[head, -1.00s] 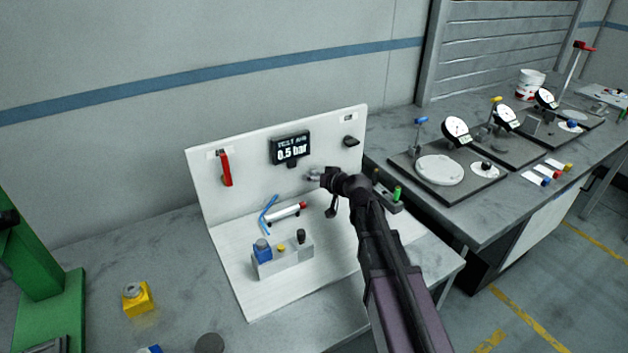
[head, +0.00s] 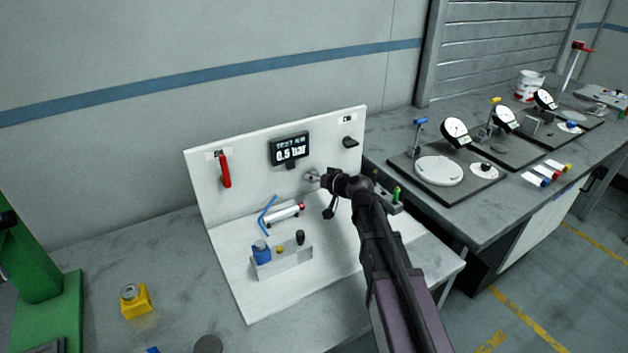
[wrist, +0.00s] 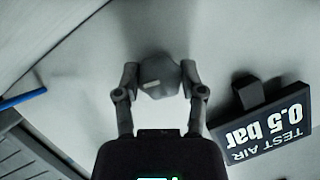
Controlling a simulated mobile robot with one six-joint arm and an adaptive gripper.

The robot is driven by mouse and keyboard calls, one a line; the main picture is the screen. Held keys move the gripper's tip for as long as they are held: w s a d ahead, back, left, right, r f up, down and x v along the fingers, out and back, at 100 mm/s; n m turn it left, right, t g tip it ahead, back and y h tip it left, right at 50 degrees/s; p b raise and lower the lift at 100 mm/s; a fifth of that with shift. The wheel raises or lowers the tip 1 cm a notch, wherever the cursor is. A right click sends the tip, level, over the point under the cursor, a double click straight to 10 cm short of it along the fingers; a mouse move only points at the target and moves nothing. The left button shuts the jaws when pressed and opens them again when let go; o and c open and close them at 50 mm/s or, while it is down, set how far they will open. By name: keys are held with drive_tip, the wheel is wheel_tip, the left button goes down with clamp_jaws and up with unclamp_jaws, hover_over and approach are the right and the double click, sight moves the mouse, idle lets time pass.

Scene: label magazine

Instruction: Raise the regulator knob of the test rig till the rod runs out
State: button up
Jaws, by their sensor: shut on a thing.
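The test rig is a white panel and base (head: 250,290) on the bench. Its dark display (head: 290,149) reads "TEST AIR 0.5 bar"; it also shows upside down in the wrist view (wrist: 265,125). The grey regulator knob (wrist: 158,76) is on the upright panel, with a pale mark on its face. My gripper (wrist: 158,82) is shut on the knob, one finger on each side. In the head view my gripper (head: 322,178) partly hides the knob. The cylinder (head: 284,213) with a red end lies on the rig base; its rod cannot be made out clearly.
A red lever (head: 225,171) and a black knob (head: 350,142) sit on the panel. Blue tubing (head: 265,217) lies near the cylinder. Dial gauges (head: 455,132) stand on the right bench.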

drive_tip(key=shift+a+m+y, duration=0.1)
drive_tip(key=shift+m+y, duration=0.4)
drive_tip(key=o, duration=1.1)
drive_tip(key=shift+o, duration=0.2)
